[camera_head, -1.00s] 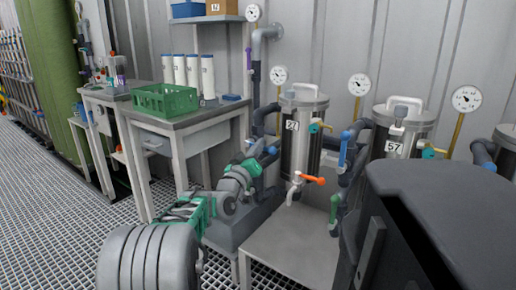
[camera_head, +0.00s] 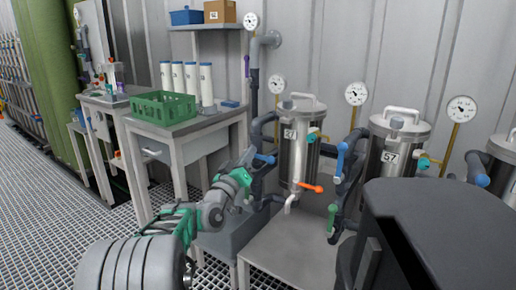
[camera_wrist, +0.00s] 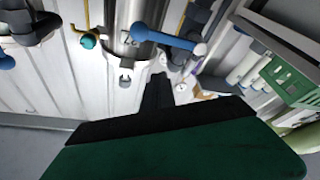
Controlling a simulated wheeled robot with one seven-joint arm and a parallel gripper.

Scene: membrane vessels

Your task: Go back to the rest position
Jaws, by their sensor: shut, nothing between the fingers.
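My gripper (camera_head: 247,160) is at the end of my grey and green arm, in front of the blue-handled valve left of the nearest steel vessel (camera_head: 298,155). In the wrist view my gripper (camera_wrist: 158,92) shows as dark fingers, closed together and empty. The same view shows a steel vessel (camera_wrist: 128,18) with a number label and a blue handle (camera_wrist: 165,38) beyond the fingers. I cannot tell whether the fingertips touch anything.
A side table with a green crate (camera_head: 160,108) and several white cartridges (camera_head: 192,82) stands left of the vessels. An orange-handled tap (camera_head: 305,187) juts from the nearest vessel over a grey stand (camera_head: 290,248). Another vessel (camera_head: 398,150) is to the right. Grating floor is open at left.

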